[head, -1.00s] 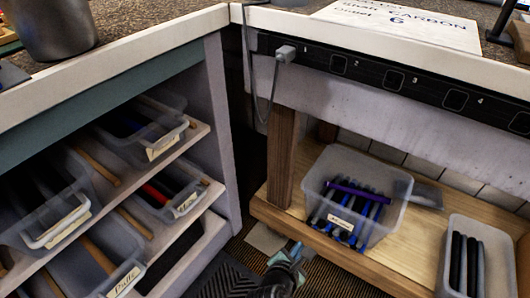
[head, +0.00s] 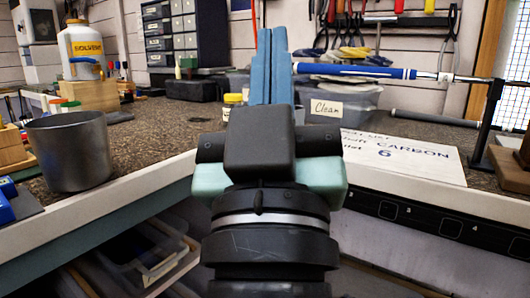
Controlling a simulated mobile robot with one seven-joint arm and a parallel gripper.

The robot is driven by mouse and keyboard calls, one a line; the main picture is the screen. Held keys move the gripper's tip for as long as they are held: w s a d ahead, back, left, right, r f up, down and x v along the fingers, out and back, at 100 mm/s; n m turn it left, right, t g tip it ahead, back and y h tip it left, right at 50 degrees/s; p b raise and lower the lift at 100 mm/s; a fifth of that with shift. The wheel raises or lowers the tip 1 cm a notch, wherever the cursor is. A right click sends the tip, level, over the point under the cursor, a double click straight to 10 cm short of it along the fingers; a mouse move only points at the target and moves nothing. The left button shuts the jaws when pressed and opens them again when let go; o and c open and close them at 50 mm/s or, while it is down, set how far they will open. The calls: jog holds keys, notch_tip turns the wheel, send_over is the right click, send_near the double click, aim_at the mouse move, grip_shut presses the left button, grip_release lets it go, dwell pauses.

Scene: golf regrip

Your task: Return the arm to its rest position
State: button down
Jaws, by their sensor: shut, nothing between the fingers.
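My gripper (head: 272,40) stands upright in the middle of the head view, in front of the corner of the workbench. Its blue fingers point up and lie close together, with nothing held between them. The black wrist and pale green gripper body fill the lower middle and hide part of the bench corner. A golf club with a blue and white grip (head: 350,71) lies level at the right, just right of the fingers in the picture. I cannot tell its depth from them.
A metal bucket (head: 68,153) stands on the left bench, and a solvent bottle (head: 82,50) behind it. A paper sheet (head: 405,158) lies on the right bench by a power strip (head: 422,219). A bin labelled "Clean" (head: 352,112) stands behind. A black stand (head: 487,120) rises at right.

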jog(key=s+r+m+t+y+p, duration=0.1)
jog(key=s+r+t+p, duration=0.1)
jog(key=s+r, duration=0.35)
notch_tip(320, 180, up, 36)
jog(key=w+p, duration=0.1)
jog(key=p, duration=3.5)
jog(key=shift+w+a+g, duration=0.3)
jog(key=shift+a, duration=0.05)
